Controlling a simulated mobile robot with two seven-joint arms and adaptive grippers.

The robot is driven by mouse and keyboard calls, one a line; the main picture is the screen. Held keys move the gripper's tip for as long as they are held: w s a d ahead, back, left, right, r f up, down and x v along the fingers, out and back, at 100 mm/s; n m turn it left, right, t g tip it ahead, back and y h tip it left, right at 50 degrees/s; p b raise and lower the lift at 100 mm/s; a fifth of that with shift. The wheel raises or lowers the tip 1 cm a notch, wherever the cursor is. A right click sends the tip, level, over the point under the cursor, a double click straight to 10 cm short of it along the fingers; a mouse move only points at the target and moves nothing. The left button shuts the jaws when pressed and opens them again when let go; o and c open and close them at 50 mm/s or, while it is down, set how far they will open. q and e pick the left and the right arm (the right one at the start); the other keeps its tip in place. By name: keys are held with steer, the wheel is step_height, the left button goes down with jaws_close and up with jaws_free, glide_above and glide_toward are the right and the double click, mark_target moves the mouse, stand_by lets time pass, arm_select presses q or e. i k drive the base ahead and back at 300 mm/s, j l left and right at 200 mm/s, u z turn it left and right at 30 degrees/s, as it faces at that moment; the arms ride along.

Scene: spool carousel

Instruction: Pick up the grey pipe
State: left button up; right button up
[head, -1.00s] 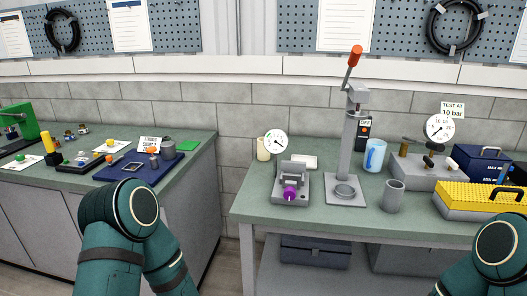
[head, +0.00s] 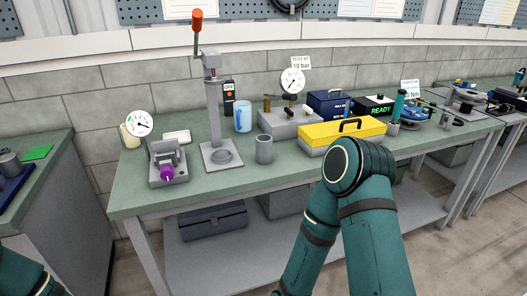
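A short grey open-topped cylinder (head: 264,149), which looks like the grey pipe, stands upright on the green bench top in the middle of the head view. It is right of the grey press (head: 213,110) with the red-orange handle and left of the yellow-lidded box (head: 342,133). Another dark grey cylindrical piece (head: 10,163) sits at the left edge on the other bench, cut off by the frame. I cannot tell whether it is also a pipe. My two arms show only as teal links at the bottom; neither gripper is in view.
A vise with a purple part (head: 167,172) stands left of the press. A blue-and-white mug (head: 243,117) and a gauge block (head: 291,122) are behind the cylinder. A navy box (head: 328,104) is further right. The bench front edge before the cylinder is clear.

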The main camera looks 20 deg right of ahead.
mark_target(265, 143)
steer(key=i+l+z, duration=0.1)
steer(key=i, duration=0.35)
steer(key=i+l, duration=0.25)
steer(key=i, duration=0.2)
steer(key=l+z, duration=0.05)
